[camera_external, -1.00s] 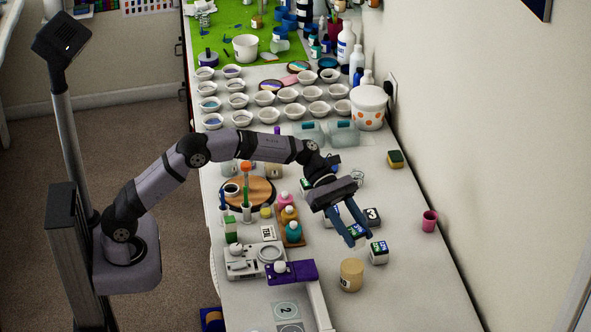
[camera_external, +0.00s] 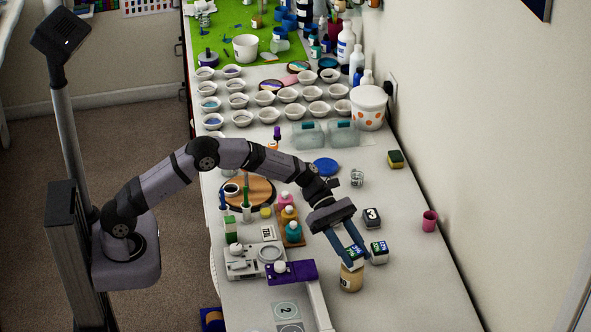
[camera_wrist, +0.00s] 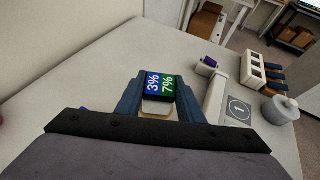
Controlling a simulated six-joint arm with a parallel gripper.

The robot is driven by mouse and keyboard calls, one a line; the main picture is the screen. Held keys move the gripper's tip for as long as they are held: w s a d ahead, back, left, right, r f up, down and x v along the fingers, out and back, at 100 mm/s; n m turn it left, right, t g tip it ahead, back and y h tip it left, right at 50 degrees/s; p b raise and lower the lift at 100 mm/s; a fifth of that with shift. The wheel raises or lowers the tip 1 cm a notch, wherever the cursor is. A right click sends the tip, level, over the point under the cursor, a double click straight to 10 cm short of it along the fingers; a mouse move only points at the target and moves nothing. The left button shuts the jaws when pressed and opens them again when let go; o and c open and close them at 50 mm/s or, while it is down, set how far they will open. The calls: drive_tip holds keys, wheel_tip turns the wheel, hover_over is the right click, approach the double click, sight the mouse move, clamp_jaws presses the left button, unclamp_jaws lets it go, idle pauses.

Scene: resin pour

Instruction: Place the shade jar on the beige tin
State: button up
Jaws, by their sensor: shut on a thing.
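The shade jar (camera_external: 352,255) is a small dark-topped block-like jar with blue and green labels. The beige tin (camera_external: 350,280) stands upright directly below the held jar. A bit of the tin (camera_wrist: 156,108) shows between my fingers in the wrist view. I cannot tell whether jar and tin touch.
A similar jar (camera_external: 379,252) stands close right of the tin, and a jar marked 3 (camera_external: 372,217) is behind it. A purple-topped device (camera_external: 291,272) is to the left. A pink cup (camera_external: 429,221) stands near the right edge. The table front right is clear.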

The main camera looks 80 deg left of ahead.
drive_tip(key=shift+f, duration=0.15)
drive_tip(key=o, duration=1.1)
drive_tip(key=b+v, duration=0.2)
drive_tip(key=v, duration=1)
drive_tip(key=shift+b, duration=0.35)
